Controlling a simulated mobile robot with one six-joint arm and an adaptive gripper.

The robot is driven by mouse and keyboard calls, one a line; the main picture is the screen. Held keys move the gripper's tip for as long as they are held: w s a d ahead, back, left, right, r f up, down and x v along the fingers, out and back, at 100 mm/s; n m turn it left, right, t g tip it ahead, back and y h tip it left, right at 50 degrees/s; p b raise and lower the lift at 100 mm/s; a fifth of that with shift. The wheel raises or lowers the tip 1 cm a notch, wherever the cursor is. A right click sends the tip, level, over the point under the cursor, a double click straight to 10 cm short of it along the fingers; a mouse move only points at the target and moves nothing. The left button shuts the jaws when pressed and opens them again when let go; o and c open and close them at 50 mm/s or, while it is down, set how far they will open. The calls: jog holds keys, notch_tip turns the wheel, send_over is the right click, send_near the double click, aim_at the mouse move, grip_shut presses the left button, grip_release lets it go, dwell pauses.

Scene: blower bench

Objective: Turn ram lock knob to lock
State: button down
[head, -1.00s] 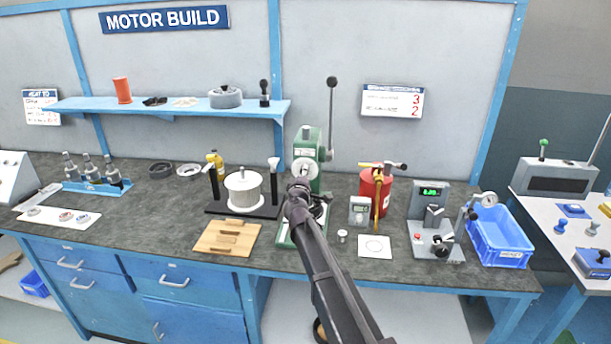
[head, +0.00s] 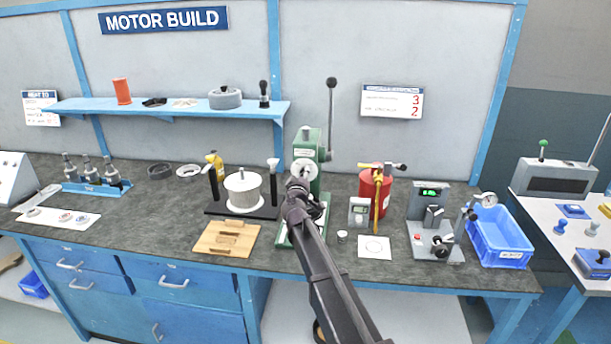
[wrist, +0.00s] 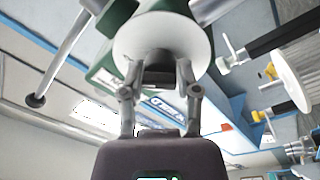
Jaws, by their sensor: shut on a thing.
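The green arbor press (head: 308,143) stands on the bench with a white round disc (head: 305,169) on its front. In the wrist view the disc (wrist: 165,38) fills the top middle, and a black knob grip (wrist: 158,76) stands out from it. My gripper (wrist: 158,78) has its two fingers on either side of this knob and is shut on it. In the head view my gripper (head: 300,180) is at the press front, and my arm covers the knob. No lock marking is readable on the disc.
The press lever (head: 331,110) rises right of the press. A black stand with a white spool (head: 243,191) is close on the left, and a wooden block tray (head: 226,239) lies before it. A red canister (head: 373,186) and a small meter (head: 358,211) are on the right.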

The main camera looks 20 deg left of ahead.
jog(key=shift+w, duration=0.15)
jog(key=shift+c, duration=1.8)
grip_release()
jog(key=shift+s+f, duration=0.1)
jog(key=shift+s, duration=0.15)
